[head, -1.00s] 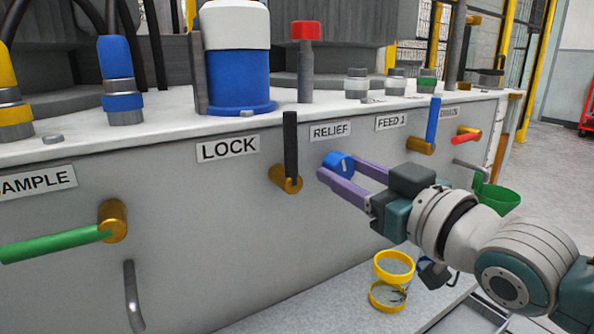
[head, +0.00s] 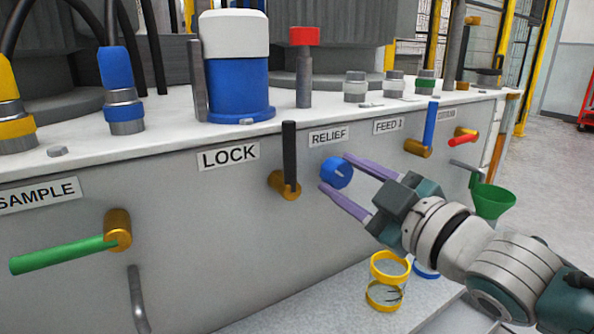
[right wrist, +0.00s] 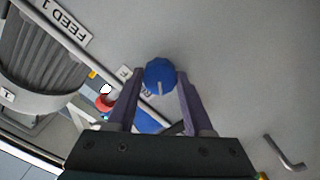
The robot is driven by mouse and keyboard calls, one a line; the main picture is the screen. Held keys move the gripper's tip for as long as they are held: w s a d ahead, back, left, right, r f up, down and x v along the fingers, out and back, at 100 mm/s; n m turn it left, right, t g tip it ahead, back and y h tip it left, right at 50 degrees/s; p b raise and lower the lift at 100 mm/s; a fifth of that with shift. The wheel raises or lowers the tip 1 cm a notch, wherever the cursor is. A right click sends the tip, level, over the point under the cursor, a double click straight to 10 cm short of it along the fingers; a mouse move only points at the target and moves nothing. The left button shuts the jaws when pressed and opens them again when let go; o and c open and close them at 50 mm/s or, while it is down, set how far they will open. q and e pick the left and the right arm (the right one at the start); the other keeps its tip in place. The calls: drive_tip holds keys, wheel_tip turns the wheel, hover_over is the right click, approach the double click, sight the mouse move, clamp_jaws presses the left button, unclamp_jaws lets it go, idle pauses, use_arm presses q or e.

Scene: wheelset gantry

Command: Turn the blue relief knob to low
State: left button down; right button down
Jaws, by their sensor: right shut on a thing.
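The round blue relief knob (head: 337,172) sits on the grey panel below the RELIEF label (head: 329,136). My right gripper (head: 337,173) has one purple finger above the knob and one below it, and is shut on it. In the right wrist view the knob (right wrist: 160,75) sits between the two fingertips (right wrist: 160,80). A pale pointer line on the knob's face points towards the palm in that view. Any low marking is too small to read. My left gripper is not in view.
A black lever (head: 290,158) on a brass valve stands left of the knob. A blue lever (head: 432,124) is to the right. A green funnel (head: 492,202) and a yellow-rimmed clear jar (head: 388,282) are near my right arm.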

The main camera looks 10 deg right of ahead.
drive_tip(key=n, duration=0.4)
drive_tip(key=shift+n, duration=2.1)
drive_tip(key=shift+c, duration=1.4)
unclamp_jaws()
